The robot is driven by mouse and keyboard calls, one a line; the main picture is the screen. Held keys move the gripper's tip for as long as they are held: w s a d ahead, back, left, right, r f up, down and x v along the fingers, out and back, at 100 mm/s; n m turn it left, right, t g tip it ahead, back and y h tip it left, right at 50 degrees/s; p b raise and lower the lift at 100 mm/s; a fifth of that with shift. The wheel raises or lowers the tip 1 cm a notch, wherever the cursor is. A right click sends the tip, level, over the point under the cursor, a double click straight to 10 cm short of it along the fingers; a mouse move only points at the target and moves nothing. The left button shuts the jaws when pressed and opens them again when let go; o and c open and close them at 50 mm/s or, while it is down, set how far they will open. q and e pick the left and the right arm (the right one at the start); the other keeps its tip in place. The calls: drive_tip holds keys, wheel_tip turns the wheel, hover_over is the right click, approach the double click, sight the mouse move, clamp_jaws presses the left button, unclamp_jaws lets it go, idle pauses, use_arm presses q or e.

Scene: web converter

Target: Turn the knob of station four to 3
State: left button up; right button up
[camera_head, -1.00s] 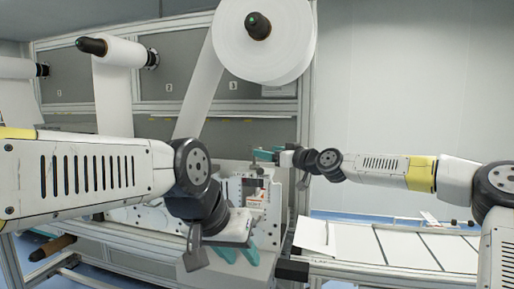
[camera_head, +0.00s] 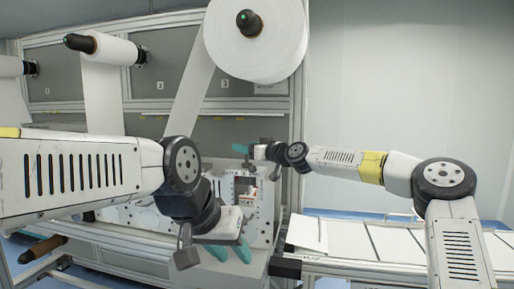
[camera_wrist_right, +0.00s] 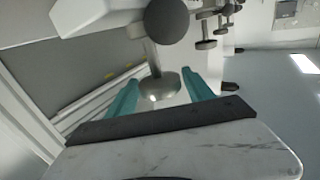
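In the right wrist view, the two teal fingers of my right gripper (camera_wrist_right: 162,94) stand apart. A shiny metal disc (camera_wrist_right: 160,84) on a stem shows between them. A dark round part (camera_wrist_right: 167,20) is at the stem's other end. I cannot tell whether the fingers touch the disc, or which part is the knob of station four. In the head view my right gripper (camera_head: 252,149) is in front of the machine, right of the hanging web. My left gripper (camera_head: 230,251) has its teal fingers apart and empty, low before the white perforated plate (camera_head: 262,216).
Panels marked 1, 2 and 3 and paper rolls are at the back. A large white roll (camera_head: 256,37) hangs above my right gripper. More knob-like parts (camera_wrist_right: 206,44) stand at the right wrist view's top. A white conveyor (camera_head: 350,242) runs to the right.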

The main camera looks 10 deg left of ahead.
drive_tip(key=c, duration=1)
drive_tip(key=shift+m+t+h, duration=0.3)
drive_tip(key=shift+t, duration=0.1)
drive_tip(key=m+t+h, duration=0.2)
drive_tip(key=shift+s+a+r+t+h, duration=0.15)
drive_tip(key=shift+s+a+t+h, duration=0.05)
drive_tip(key=shift+t+h, duration=0.1)
drive_tip(key=m+t+h, duration=0.1)
drive_tip(key=m+h, duration=0.1)
drive_tip(key=h, duration=0.1)
drive_tip(key=shift+m+t, duration=0.3)
drive_tip(key=shift+t, duration=0.1)
drive_tip(key=m+t+h, duration=0.1)
drive_tip(key=m+h, duration=0.1)
drive_tip(key=h, duration=0.2)
drive_tip(key=m+t+h, duration=0.1)
drive_tip(key=m+h, duration=0.2)
drive_tip(key=shift+w+h, duration=0.1)
drive_tip(key=shift+h, duration=0.3)
drive_tip(key=shift+w+d+f+m+g+h, duration=0.15)
drive_tip(key=shift+m+g+h, duration=0.2)
drive_tip(key=shift+m+h, duration=1.35)
drive_tip(key=shift+s+d+f+m+g+h, duration=0.1)
drive_tip(key=shift+m+g+h, duration=0.25)
drive_tip(key=shift+m+h, duration=1.3)
drive_tip(key=shift+n+h, duration=0.65)
drive_tip(key=shift+h, duration=0.1)
